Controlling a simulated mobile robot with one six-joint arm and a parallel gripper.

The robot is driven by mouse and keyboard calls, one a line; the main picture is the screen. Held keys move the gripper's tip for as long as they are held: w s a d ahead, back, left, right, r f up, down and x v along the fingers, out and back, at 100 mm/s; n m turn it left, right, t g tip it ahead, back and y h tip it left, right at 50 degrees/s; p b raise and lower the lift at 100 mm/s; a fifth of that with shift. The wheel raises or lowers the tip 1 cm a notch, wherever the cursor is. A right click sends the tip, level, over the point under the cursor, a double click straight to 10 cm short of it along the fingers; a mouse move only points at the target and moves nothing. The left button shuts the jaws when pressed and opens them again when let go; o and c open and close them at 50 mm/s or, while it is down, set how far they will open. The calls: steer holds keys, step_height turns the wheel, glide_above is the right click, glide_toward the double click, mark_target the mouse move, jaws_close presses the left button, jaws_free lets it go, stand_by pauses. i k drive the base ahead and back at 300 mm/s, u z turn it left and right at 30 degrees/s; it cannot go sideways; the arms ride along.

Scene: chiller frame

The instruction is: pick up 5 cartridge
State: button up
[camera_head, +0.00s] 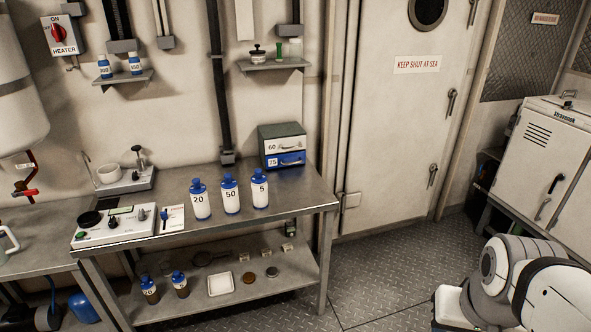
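The cartridge marked 5 (260,194) is a white bottle with a blue cap and blue base band. It stands upright on the metal bench (230,233), at the right end of a row of three. The cartridge marked 50 (231,199) stands just left of it, and the cartridge marked 20 (200,204) is left of that. My arm's white and grey links show at the lower right, well apart from the bench. My gripper cannot be made out in this view.
A drawer box (283,146) marked 60 and 75 stands behind the 5 cartridge. A control unit (112,226) with knobs is at the bench's left. The lower shelf (222,295) holds two bottles, a white tray and small items. Open floor (385,265) lies right of the bench.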

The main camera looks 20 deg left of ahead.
mark_target(260, 186)
steer(key=u, duration=1.05)
steer(key=i, duration=1.85)
steer(key=u, duration=0.55)
steer(key=k, duration=0.75)
steer(key=u, duration=0.15)
steer(key=i, duration=0.7)
steer(key=z, duration=0.05)
